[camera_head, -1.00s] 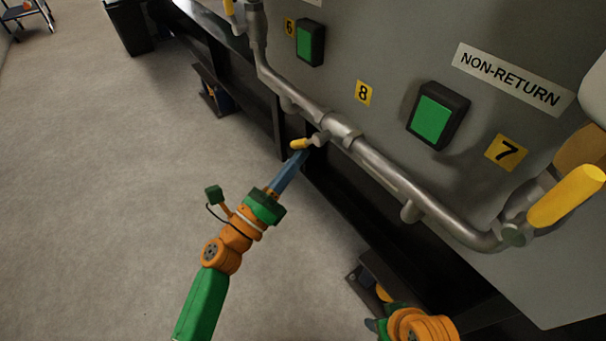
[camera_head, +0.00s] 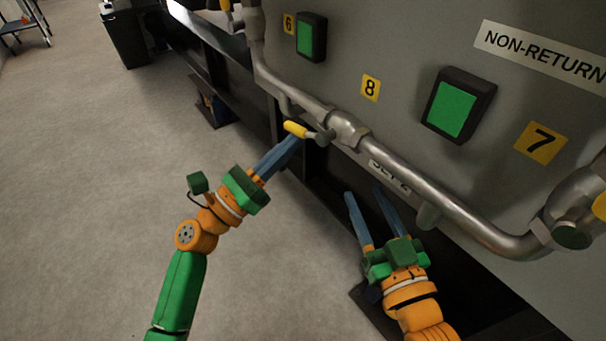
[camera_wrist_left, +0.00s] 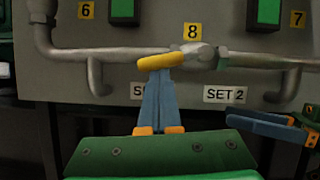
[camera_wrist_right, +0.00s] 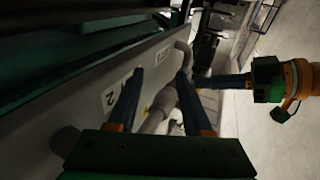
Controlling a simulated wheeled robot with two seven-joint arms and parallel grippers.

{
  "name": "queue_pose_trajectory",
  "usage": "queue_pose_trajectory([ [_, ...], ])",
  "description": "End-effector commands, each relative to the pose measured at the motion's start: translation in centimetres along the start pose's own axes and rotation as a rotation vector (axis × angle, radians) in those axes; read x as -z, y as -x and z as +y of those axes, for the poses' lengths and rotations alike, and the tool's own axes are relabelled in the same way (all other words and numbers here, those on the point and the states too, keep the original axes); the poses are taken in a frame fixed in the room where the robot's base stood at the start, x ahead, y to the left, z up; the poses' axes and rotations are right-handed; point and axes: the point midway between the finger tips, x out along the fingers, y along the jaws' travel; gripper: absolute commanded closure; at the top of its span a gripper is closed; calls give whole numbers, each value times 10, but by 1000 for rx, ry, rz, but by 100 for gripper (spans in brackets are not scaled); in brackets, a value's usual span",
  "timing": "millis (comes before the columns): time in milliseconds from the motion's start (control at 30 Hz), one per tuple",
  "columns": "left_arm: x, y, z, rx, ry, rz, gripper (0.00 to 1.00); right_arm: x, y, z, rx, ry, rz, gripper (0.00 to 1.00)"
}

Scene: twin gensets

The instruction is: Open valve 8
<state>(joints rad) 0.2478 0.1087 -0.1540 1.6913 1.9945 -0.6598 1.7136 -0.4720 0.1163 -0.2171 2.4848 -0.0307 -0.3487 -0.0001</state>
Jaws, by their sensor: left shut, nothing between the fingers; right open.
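Valve 8's yellow lever (camera_head: 296,129) sticks out to the left from its valve body (camera_head: 346,130) on the grey pipe, below the yellow label 8 (camera_head: 370,88). In the left wrist view the lever (camera_wrist_left: 160,61) lies nearly level, tilted slightly. My left gripper (camera_head: 297,140) is shut and empty, its blue fingertips right at the lever's underside; whether they touch is unclear. My right gripper (camera_head: 364,198) is open and empty, below the pipe and to the right of the left one. The right wrist view shows its fingers (camera_wrist_right: 158,75) apart, with the pipe beyond.
The pipe (camera_head: 410,190) runs along the grey genset panel. Green buttons (camera_head: 458,108), label 7 (camera_head: 541,142) and the NON-RETURN sign (camera_head: 540,55) are on the panel. A dark base frame (camera_head: 330,195) lies below. Open floor (camera_head: 100,180) is at left.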

Motion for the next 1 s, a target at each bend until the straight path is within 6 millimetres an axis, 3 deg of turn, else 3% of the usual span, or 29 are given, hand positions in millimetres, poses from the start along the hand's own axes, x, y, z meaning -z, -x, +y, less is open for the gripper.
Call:
queue_pose_trajectory([
  [300, -3, -2, 0, 27, -61, -1, 100, 32, 2, -4, 9, 2, 170, 50],
  [833, -4, -1, -1, 31, -67, 0, 100, 36, 2, -4, 10, 2, 192, 50],
  [1000, -3, 26, 1, 28, -65, 3, 100, 34, 2, -4, 9, 2, 176, 50],
])
